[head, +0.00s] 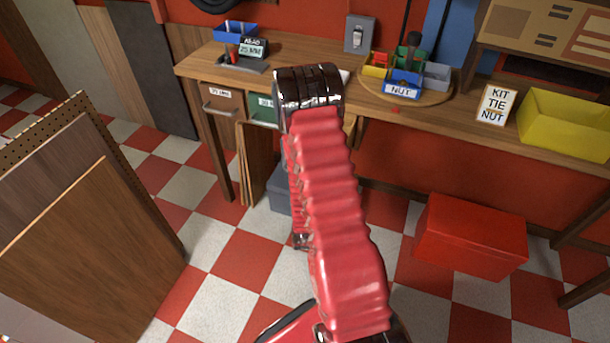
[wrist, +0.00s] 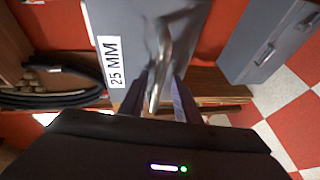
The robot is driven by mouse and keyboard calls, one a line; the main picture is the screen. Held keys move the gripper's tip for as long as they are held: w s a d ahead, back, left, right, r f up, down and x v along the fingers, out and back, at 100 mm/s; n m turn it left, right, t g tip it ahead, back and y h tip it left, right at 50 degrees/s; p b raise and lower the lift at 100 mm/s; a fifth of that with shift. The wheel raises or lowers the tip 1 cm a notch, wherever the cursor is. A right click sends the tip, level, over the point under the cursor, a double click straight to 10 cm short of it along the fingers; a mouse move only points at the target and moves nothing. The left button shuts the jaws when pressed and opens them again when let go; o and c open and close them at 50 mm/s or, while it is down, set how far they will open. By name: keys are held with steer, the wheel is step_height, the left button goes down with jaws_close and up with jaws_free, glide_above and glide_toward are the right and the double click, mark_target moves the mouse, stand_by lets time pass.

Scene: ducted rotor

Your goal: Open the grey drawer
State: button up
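The grey drawer (wrist: 125,20) shows its front in the wrist view, with a white "25 MM" label (wrist: 112,62) and a shiny metal handle (wrist: 163,50). My gripper (wrist: 163,80) is at the handle, one dark finger on each side of it. A narrow gap shows between the fingers, with part of the handle in it; I see no firm grip. In the head view my red arm hides the grey drawer and my fingertips. How far the drawer stands out cannot be told.
A brown drawer (head: 222,104) and a green drawer (head: 263,110) sit under the wooden bench (head: 300,52). A grey box (wrist: 268,42) and a red box (head: 470,236) stand on the checked floor. Wooden panels (head: 90,250) lean at left. Black hose (wrist: 55,98) lies left in the wrist view.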

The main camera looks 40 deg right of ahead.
steer(key=v, duration=0.7)
steer(key=shift+s, duration=0.2)
steer(key=shift+a, duration=0.15)
stand_by(0.5)
